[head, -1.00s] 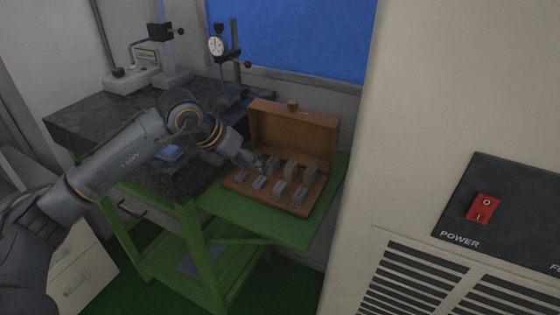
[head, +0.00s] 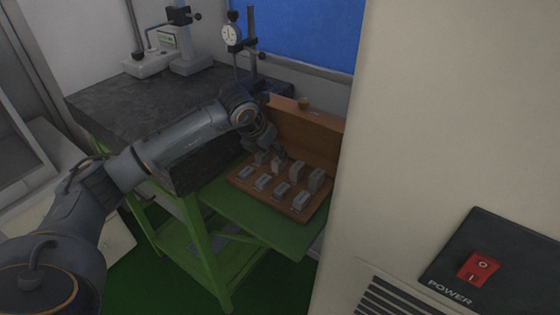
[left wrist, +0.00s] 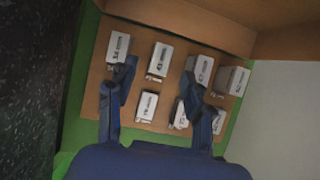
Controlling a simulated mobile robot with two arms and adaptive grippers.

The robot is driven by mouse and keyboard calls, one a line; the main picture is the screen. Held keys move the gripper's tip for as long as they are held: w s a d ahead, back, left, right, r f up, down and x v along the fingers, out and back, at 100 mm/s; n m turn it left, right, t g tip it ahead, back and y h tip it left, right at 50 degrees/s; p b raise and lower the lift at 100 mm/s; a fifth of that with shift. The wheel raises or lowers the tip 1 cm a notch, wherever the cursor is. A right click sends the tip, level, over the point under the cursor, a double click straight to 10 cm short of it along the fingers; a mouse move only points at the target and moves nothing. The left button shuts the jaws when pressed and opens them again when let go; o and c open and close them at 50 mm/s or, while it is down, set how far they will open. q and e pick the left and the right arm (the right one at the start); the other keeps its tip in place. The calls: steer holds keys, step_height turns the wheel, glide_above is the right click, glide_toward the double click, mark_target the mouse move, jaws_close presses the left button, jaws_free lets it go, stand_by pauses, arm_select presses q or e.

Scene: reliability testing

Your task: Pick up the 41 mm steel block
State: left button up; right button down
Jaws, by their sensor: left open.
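Several grey steel blocks stand in two rows in an open wooden case (head: 283,209). In the left wrist view they carry white number labels; the numbers are too small to read surely, so I cannot tell which block is the 41 mm one. One back-row block (left wrist: 160,61) shows between the fingers, and a front-row block (left wrist: 147,106) is nearer the palm. My left gripper (head: 278,153) is open and empty, above the back-left part of the case; its two blue fingers (left wrist: 159,73) are spread in the left wrist view. Contact with the blocks cannot be told. My right gripper is not in view.
The case lid (head: 305,130) stands open behind the blocks. The case rests on a green shelf (head: 240,220) beside a dark stone table (head: 120,100). Gauge stands (head: 232,38) stand at the back. A large beige cabinet (head: 430,120) is close on the right.

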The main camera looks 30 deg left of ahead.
mark_target(278, 159)
arm_select(q)
steer(key=shift+p+x, duration=1.1)
steer(key=shift+x, duration=1.25)
steer(key=shift+d+f+p, duration=0.1)
steer(key=shift+f+p, duration=0.2)
steer(key=c, duration=0.4)
jaws_close()
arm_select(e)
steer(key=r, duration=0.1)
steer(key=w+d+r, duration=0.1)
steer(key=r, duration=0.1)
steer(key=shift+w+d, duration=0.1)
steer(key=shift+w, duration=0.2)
